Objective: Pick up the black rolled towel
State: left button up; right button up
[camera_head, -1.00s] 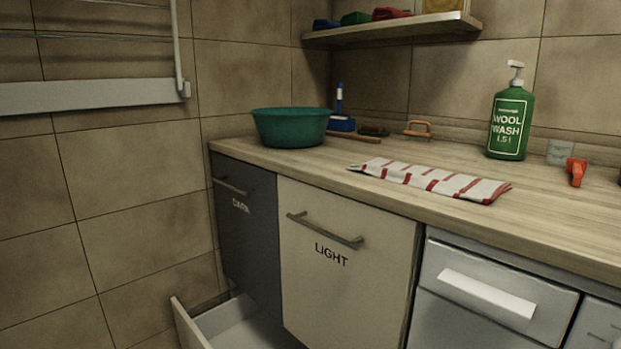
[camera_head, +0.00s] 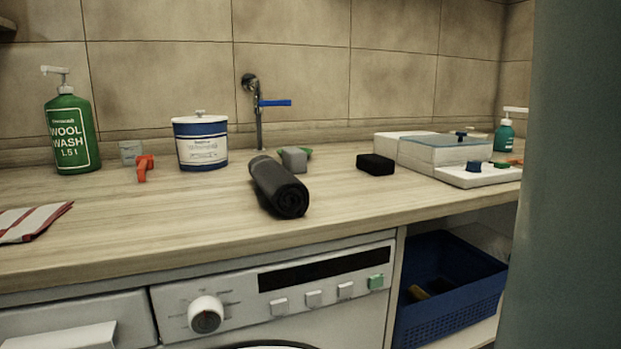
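The black rolled towel (camera_head: 279,187) lies on the wooden counter (camera_head: 180,221) above the washing machine. Its spiral end faces the front edge, and its far end touches or nearly touches a small grey block. Neither of my grippers is in view, and nothing is on top of the towel.
Behind the towel are a grey block (camera_head: 294,159), a tap with a blue lever (camera_head: 259,105) and a blue-and-white tub (camera_head: 200,143). A black block (camera_head: 375,164) and white box (camera_head: 445,150) stand right. A blue basket (camera_head: 450,290) sits below. The counter in front is clear.

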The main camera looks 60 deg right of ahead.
aim_at(287, 194)
jog(key=z, duration=1.6)
